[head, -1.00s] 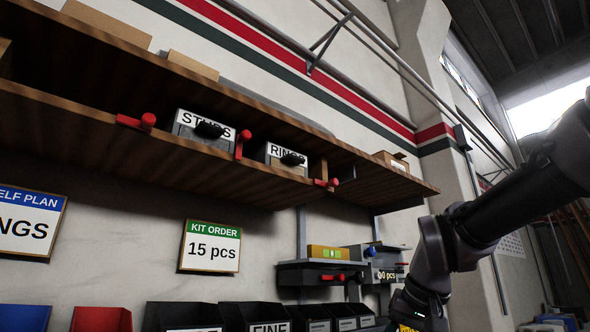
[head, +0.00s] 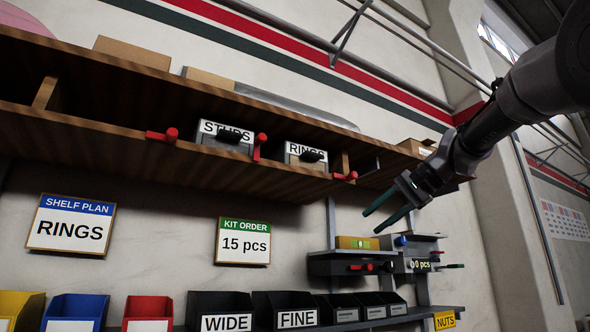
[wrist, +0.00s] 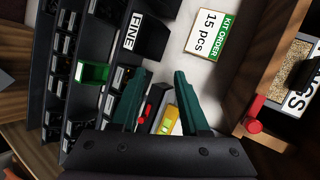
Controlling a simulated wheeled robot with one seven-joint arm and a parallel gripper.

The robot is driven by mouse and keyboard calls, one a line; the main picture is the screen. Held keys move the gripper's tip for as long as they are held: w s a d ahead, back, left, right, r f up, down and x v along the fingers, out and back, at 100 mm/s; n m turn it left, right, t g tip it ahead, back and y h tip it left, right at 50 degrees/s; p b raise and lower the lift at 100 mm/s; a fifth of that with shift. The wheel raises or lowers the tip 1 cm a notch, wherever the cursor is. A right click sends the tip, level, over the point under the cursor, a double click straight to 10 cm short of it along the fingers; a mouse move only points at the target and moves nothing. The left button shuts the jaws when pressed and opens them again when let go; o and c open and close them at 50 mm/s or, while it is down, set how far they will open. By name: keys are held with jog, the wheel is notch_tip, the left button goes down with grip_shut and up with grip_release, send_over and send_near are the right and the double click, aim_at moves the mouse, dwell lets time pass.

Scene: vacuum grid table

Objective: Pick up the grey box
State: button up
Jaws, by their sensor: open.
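Two grey boxes with black knobs sit in the wooden shelf in the head view. One is labelled STUDS (head: 221,147); the other is labelled RINGS (head: 297,163). I cannot tell which one the task means. My gripper (head: 371,221) is open and empty, below and right of the shelf, apart from both boxes. Its dark green fingers also show in the wrist view (wrist: 161,74), spread apart. A box with a label ending in S (wrist: 296,102) shows at the right edge there, partly cut off.
Red clamps (head: 261,140) stick out from the wooden shelf (head: 120,145) beside the boxes. Below are a small grey rack (head: 330,267) with a yellow item (head: 357,242), and a row of bins (head: 228,302). Signs reading RINGS (head: 70,224) and 15 pcs (head: 243,241) hang on the wall.

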jog(key=w+a+r+y, duration=0.2)
jog(key=w+r+y, duration=0.2)
jog(key=r, duration=0.7)
jog(key=n+g+y, duration=0.1)
jog(key=n+y, duration=0.1)
jog(key=y, duration=0.1)
send_near(322, 157)
jog(key=shift+g, duration=0.3)
jog(key=shift+w+d+r+x, duration=0.1)
jog(key=shift+w+x, duration=0.1)
jog(key=shift+x, duration=1.5)
jog(key=shift+w+d+r+x, duration=0.1)
jog(key=shift+w+x, duration=0.1)
jog(key=shift+x, duration=1.5)
jog(key=shift+w+r+x, duration=0.1)
jog(key=shift+w+x, duration=0.1)
jog(key=shift+x, duration=1.5)
jog(key=shift+c, duration=0.3)
grip_shut()
